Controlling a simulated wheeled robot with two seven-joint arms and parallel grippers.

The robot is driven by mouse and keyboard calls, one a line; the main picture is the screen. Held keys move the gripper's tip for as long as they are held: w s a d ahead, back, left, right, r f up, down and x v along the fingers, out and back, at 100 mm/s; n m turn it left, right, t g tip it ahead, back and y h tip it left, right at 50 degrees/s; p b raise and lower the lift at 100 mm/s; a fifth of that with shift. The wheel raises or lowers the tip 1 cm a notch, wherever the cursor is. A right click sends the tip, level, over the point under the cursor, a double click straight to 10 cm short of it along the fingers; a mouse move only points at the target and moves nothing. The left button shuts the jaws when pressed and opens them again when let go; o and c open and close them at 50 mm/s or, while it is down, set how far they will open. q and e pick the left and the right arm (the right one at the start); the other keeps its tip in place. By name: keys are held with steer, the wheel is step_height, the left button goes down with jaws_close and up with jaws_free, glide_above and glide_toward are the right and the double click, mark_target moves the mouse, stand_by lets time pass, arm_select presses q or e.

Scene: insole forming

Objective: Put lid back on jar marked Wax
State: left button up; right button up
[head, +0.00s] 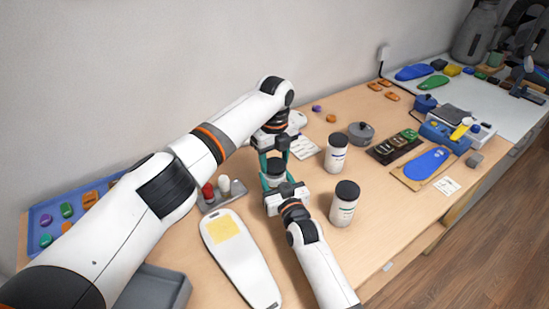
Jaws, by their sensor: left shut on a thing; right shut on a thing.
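A jar (274,180) with a pale body stands between my two grippers, mostly hidden by them. My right gripper (277,182), with teal fingers, comes from the front and is shut on the jar. A dark lid (275,165) is at the jar's top. My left gripper (274,157) reaches down from above and is shut on the lid. I cannot tell whether the lid touches the rim. No Wax label is readable. Two other white jars with black lids stand to the right, one farther back (336,157) and one nearer (343,209).
A white board with a yellow patch (245,264) lies at the front, and a small rack with red and white pegs (210,202) stands left of the grippers. A blue tray (44,215) is far left. A grey pot (361,132) and blue insole (426,163) lie right.

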arm_select(q)
steer(key=shift+f, duration=0.4)
steer(key=shift+f, duration=0.1)
steer(key=m, duration=0.9)
steer(key=shift+m, duration=0.3)
steer(key=o, duration=1)
steer(key=shift+c, duration=0.2)
steer(key=shift+r, duration=2.25)
